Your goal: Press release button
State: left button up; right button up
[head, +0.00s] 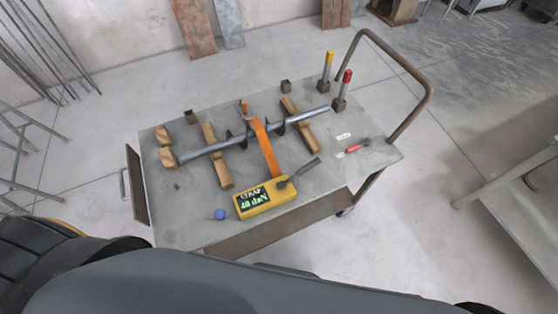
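A yellow tensioner box (266,198) sits at the near side of the cart top. Its dark display (252,198) reads "STRAP" and what looks like "40 daN". A dark lever (304,171) sticks up and to the right from its right end. A blue round knob or button (219,214) lies left of the box, apart from it; I cannot tell if it is the release button. Neither gripper is in view.
The metal cart (182,205) has a raised tube handle (415,74) at right. Posts with yellow (327,70) and red (343,91) tops stand at its far right corner. Metal racks stand at left.

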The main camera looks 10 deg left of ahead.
aim_at(219, 214)
jog(key=k+u, duration=0.1)
jog(key=u, duration=1.05)
